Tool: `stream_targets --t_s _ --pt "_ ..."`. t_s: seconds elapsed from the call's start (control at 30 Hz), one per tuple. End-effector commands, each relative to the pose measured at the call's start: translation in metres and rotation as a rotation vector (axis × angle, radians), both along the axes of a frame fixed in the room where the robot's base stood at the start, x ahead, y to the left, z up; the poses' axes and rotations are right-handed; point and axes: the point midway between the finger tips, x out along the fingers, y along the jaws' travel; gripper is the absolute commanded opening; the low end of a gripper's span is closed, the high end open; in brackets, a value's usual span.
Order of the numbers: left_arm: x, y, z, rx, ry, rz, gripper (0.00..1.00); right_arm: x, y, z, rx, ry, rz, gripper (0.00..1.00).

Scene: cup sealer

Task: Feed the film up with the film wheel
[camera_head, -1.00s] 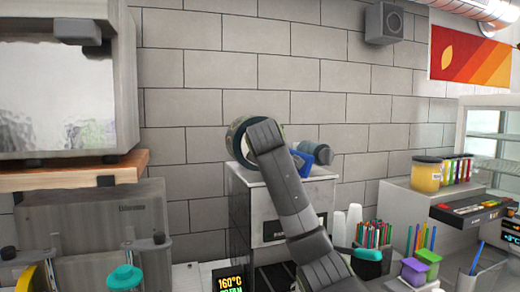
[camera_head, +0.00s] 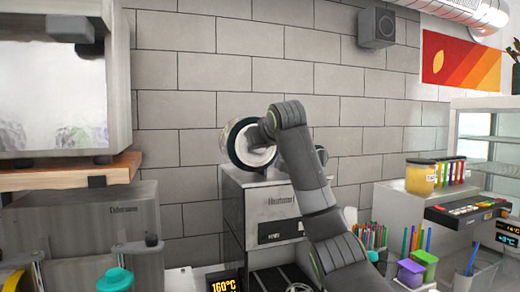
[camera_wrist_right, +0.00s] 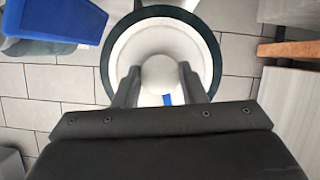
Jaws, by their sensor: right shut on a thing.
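The film wheel (camera_head: 250,156), a white disc with a dark rim, stands above the steel sealer (camera_head: 270,205) in front of the tiled wall. In the right wrist view the film wheel (camera_wrist_right: 202,48) faces me with a round white knob (camera_wrist_right: 160,74) at its middle. My right gripper (camera_wrist_right: 160,88) is shut on this knob, one finger on either side. In the head view my right gripper (camera_head: 262,132) reaches the wheel from the right, and its arm covers part of the sealer. A small blue mark shows below the knob. My left gripper is not in view.
A blue part (camera_wrist_right: 55,20) is close to the wheel in the right wrist view. Colored canisters and pens (camera_head: 425,240) stand to the right of my arm. A wooden shelf (camera_head: 75,174) with a large metal box is at the left.

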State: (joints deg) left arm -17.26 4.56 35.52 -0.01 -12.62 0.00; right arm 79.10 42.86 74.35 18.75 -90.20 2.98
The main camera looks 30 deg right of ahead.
Motion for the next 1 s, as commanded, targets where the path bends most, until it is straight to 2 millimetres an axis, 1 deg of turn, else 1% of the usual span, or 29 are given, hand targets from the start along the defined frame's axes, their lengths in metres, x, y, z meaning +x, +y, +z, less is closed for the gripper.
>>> stream_targets --t_s 0.03,0.33,0.87,0.9,1.0 --pt "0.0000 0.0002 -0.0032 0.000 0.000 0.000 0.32 0.0002 -0.0005 -0.0031 0.027 -0.003 0.001 0.00" --pt "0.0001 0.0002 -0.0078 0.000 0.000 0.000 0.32 0.0005 -0.0004 -0.0028 0.137 -0.029 0.002 0.00" --pt "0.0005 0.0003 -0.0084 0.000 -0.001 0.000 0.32 0.0004 -0.0006 -0.0028 0.160 -0.032 0.001 0.00" --pt "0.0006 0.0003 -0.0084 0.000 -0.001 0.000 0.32 0.0004 -0.0006 -0.0028 0.160 -0.032 0.001 0.39" --pt "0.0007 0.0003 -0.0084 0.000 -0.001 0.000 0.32 0.0005 -0.0006 -0.0024 0.160 -0.033 0.002 0.52"
